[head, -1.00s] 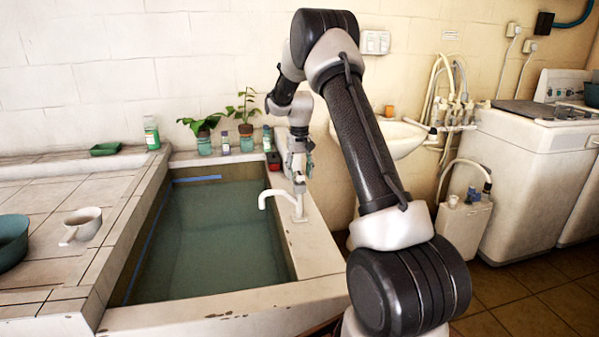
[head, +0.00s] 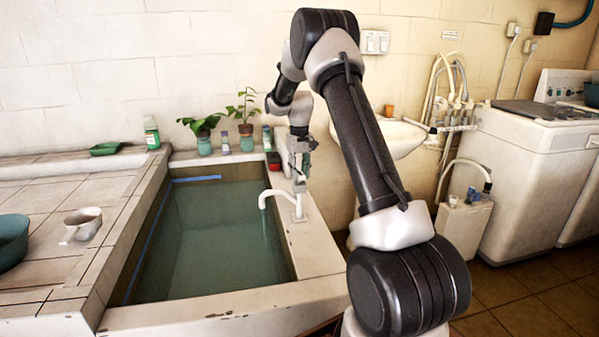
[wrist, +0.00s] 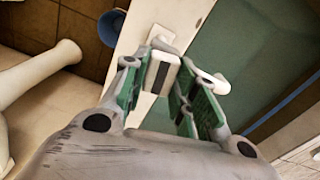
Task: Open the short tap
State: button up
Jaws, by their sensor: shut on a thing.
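The short tap (head: 281,193) is white, with a curved spout, and stands on the right rim of the water-filled basin (head: 318,250). A thin stream of water (head: 264,228) falls from its spout into the basin. My gripper (head: 299,181) points down over the top of the tap and is shut on its handle. In the wrist view my gripper (wrist: 174,84) has its green-sided fingers around the top of the tap. The tap's spout (wrist: 213,83) shows beside the right finger. The fingers hide most of the handle.
Potted plants (head: 246,138) and small bottles line the basin's back edge.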

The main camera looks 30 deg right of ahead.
aim_at(299, 173)
jog(key=n, duration=0.4)
jog(key=shift+n, duration=0.3)
jog(key=n, duration=0.3)
jog(key=shift+n, duration=0.3)
jog(key=n, duration=0.4)
jog(key=shift+n, duration=1.8)
jog(key=o, duration=1)
notch_tip(299, 173, up, 12)
